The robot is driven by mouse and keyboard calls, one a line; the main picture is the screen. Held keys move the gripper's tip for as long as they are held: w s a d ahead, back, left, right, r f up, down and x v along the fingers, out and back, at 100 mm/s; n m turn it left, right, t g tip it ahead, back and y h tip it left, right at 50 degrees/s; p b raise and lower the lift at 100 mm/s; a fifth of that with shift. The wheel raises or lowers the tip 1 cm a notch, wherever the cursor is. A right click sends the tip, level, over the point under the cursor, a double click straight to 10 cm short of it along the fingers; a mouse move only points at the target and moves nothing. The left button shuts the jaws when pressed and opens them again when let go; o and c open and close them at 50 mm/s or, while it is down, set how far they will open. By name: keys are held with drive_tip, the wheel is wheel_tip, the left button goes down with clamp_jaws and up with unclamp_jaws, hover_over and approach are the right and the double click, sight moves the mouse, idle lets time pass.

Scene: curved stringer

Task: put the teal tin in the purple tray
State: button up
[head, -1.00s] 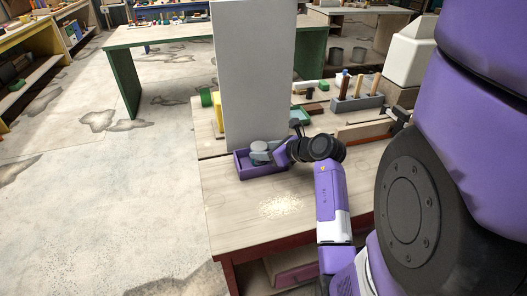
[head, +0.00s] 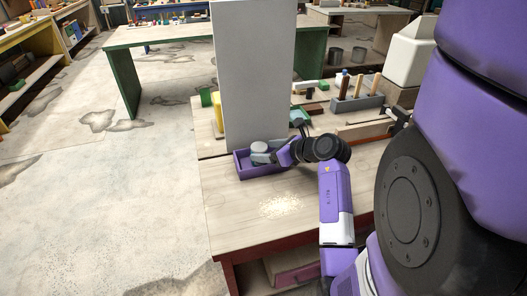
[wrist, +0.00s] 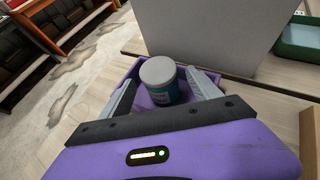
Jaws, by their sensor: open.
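The teal tin (wrist: 161,82) has a pale grey lid and a teal label. It stands upright inside the purple tray (wrist: 124,75), near the middle of its floor. In the head view the tin's grey lid (head: 259,147) shows above the purple tray (head: 246,171). My gripper (wrist: 160,77) is open, with one finger on each side of the tin. A small gap shows beside the tin at the right finger; contact at the left finger is hard to tell. In the head view my gripper (head: 270,156) reaches into the tray from the right.
A tall grey panel (head: 254,75) stands right behind the tray. A green bin (wrist: 298,40) lies to the right in the wrist view. A tool block (head: 357,103) with wooden handles stands at the back right. The table's front (head: 230,220) is clear.

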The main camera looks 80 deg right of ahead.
drive_tip(key=v, duration=1.1)
drive_tip(key=w+a+r+t+y, duration=0.3)
drive_tip(key=w+a+t+y, duration=0.25)
drive_tip(key=w+a, duration=1)
drive_tip(key=s+a+r+m+t+y, duration=0.1)
drive_tip(key=a+r+m+t, duration=0.3)
drive_tip(key=a, duration=0.6)
drive_tip(key=s+a+r+m+t+y, duration=0.1)
drive_tip(key=a+r+m+t, duration=0.15)
drive_tip(key=a+m, duration=0.5)
drive_tip(key=s+a+f+m+g, duration=0.4)
drive_tip(key=s+f+m, duration=0.1)
drive_tip(key=m, duration=0.4)
drive_tip(key=s+a+f+m+g+h, duration=0.1)
drive_tip(key=s+a+f+m+g, duration=0.2)
drive_tip(key=s+a+f+m, duration=0.2)
drive_tip(key=s+f+m, duration=0.1)
drive_tip(key=s+m, duration=0.2)
drive_tip(key=m, duration=0.1)
drive_tip(key=shift+f+m+g, duration=0.2)
drive_tip(key=shift+m+g, duration=0.15)
drive_tip(key=shift+g, duration=0.05)
drive_tip(key=shift+a+h, duration=0.15)
drive_tip(key=shift+h, duration=0.1)
